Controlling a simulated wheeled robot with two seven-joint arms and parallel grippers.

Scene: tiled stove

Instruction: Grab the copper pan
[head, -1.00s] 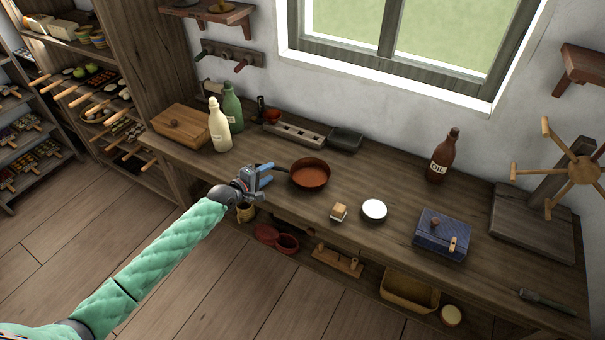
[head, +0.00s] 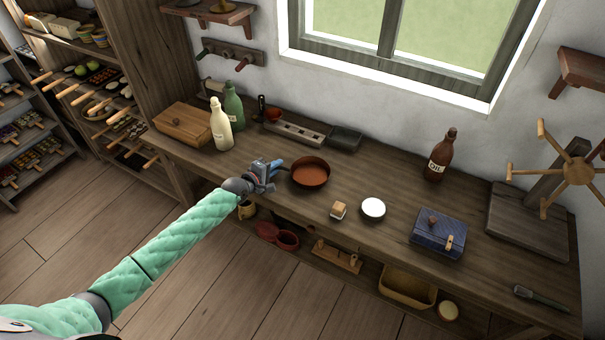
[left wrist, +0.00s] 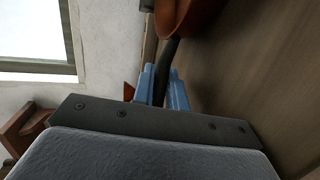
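The copper pan (head: 310,173) sits on the wooden counter, left of the middle in the head view. Its dark handle points left toward my left gripper (head: 273,167). In the left wrist view, the pan's copper side (left wrist: 178,14) shows at the top. The dark handle (left wrist: 168,58) runs down from it between the two blue fingers of my left gripper (left wrist: 163,88). The fingers are close together, one on each side of the handle, and look shut on it. My right gripper is not in view.
A cream bottle (head: 221,125) and a green bottle (head: 234,107) stand left of the pan. A small block (head: 338,210), a white bowl (head: 373,209) and a blue box (head: 437,233) lie to the right. A brown oil bottle (head: 441,156) stands near the wall.

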